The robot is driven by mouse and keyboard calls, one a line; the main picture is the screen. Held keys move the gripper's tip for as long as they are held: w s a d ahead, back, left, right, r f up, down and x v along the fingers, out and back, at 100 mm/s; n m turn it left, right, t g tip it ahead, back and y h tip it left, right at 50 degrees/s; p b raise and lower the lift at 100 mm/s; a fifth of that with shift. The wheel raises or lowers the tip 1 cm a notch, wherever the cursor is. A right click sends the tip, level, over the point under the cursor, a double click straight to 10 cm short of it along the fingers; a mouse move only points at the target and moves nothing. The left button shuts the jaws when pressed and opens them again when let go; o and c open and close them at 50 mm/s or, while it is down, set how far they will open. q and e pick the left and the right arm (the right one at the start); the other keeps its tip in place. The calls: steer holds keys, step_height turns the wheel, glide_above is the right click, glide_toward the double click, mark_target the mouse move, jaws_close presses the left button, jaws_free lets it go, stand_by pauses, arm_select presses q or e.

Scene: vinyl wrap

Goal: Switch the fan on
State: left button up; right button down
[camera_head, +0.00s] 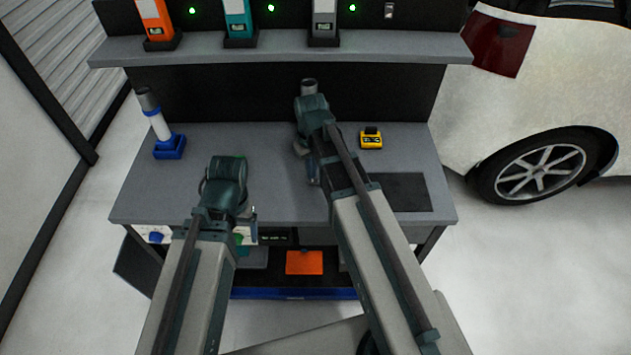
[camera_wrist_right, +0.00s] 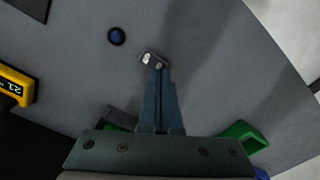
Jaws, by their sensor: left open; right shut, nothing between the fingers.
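My right gripper (camera_head: 312,180) is shut and empty, pointing down at the bench. In the right wrist view its fingertips (camera_wrist_right: 158,70) are at a small grey switch (camera_wrist_right: 148,57) with a pale rocker. They overlap its edge in the picture; I cannot tell whether they touch. A round blue button (camera_wrist_right: 116,36) lies beside the switch. My left gripper (camera_head: 252,213) is open and empty near the bench's front edge. I cannot identify the fan for sure; a grey cylinder top (camera_head: 308,84) shows behind my right arm, its lower part hidden.
The grey bench (camera_head: 270,150) is mostly clear. A yellow meter (camera_head: 371,139) and dark mat (camera_head: 405,190) lie right of my right arm. A white cylinder in a blue base (camera_head: 168,147) stands left. Green parts (camera_wrist_right: 242,134) flank my right gripper. A shelf (camera_head: 190,49) crosses the back.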

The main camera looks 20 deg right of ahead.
mark_target(312, 181)
steer(key=shift+f+b, duration=0.95)
stand_by(0.7)
steer(key=shift+r, duration=0.1)
step_height(312, 181, up, 7)
steer(key=p, duration=0.7)
stand_by(0.3)
steer(key=s+a+n+h, duration=0.1)
steer(key=s+a, duration=0.9)
steer(key=s, duration=0.4)
steer(key=shift+s+a, duration=0.15)
steer(key=shift+a, duration=0.1)
